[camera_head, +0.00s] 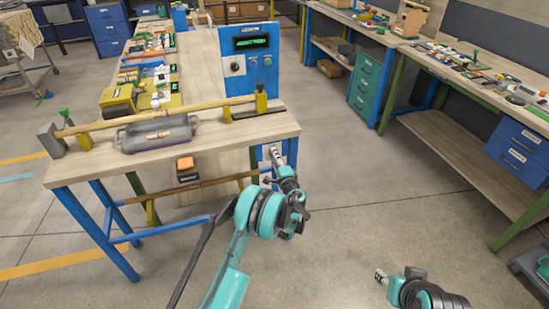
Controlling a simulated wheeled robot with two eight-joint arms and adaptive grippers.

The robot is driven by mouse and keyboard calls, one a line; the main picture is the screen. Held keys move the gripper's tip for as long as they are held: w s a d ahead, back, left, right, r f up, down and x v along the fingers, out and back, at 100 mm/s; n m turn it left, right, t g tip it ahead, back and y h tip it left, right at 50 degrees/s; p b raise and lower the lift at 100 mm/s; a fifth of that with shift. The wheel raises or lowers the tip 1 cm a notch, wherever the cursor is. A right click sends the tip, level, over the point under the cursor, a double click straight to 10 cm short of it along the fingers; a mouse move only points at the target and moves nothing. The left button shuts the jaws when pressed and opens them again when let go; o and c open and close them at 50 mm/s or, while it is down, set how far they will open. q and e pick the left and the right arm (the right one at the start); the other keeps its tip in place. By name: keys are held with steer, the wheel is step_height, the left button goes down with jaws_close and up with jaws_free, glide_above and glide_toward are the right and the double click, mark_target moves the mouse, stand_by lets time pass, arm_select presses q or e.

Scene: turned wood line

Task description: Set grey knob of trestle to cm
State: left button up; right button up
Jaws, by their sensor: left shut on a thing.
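My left gripper (273,152) reaches up to a small blue panel (291,148) under the right end of the wooden workbench (215,133). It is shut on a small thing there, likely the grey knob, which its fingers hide. I cannot read any setting or marking on it. My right gripper (380,276) is at the lower right, over the floor and away from everything. It is too small to tell if it is open.
A blue panel (262,75) with a dark display and a round knob (235,66) stands behind the workbench. The floor between the benches is clear.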

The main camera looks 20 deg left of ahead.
arm_select(q)
steer(key=o, duration=1.2)
steer(key=shift+c, duration=0.2)
steer(key=v, duration=1.2)
